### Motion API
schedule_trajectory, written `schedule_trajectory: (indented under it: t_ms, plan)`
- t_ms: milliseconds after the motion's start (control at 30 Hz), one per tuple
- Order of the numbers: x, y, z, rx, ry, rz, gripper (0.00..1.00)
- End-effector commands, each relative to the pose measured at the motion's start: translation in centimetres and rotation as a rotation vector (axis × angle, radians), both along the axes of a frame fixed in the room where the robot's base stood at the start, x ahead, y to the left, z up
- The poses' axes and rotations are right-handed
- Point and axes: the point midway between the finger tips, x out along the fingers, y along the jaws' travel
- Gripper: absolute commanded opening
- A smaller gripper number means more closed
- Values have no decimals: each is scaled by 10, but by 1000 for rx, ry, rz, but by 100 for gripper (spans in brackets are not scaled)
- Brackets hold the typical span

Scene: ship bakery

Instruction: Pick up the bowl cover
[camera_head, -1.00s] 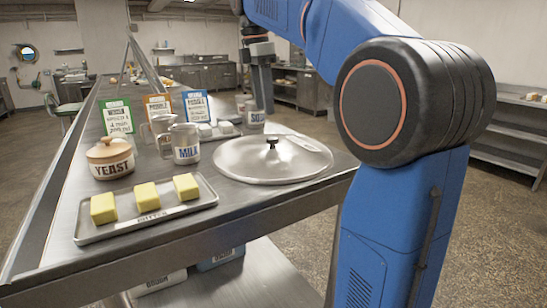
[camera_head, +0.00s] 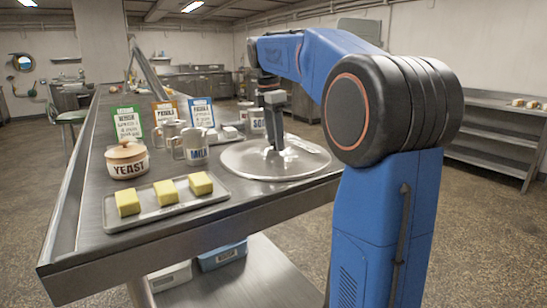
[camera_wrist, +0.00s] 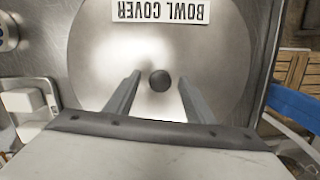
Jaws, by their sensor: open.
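The bowl cover (camera_head: 252,165) is a wide round metal lid lying flat on the steel table. In the wrist view the cover (camera_wrist: 100,70) fills the middle, with a "BOWL COVER" label (camera_wrist: 160,12) upside down on it. Its dark round knob (camera_wrist: 160,81) stands at the centre, between and slightly beyond my two open fingers. My gripper (camera_wrist: 158,92) points down over the cover, open and empty. In the head view my gripper (camera_head: 274,148) is over the cover's middle and hides the knob.
A tray (camera_head: 165,212) with yellow butter blocks (camera_head: 165,192) lies at the front. A yeast pot (camera_head: 127,160), a milk mug (camera_head: 192,150), recipe cards (camera_head: 127,122) and a soda mug (camera_head: 257,122) stand to the left and behind. The table's front edge is clear.

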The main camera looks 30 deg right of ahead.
Motion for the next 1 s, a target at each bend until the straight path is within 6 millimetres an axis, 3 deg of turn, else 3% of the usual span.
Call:
schedule_trajectory:
  t_ms: [167,367,400,767,1000]
  plan:
    - [0,0,0,0,0,0,49]
    - [0,0,0,0,0,0,4]
    - [0,0,0,0,0,0,0]
    - [0,0,3,0,-1,0,0]
    - [0,0,32,0,-3,-1,0]
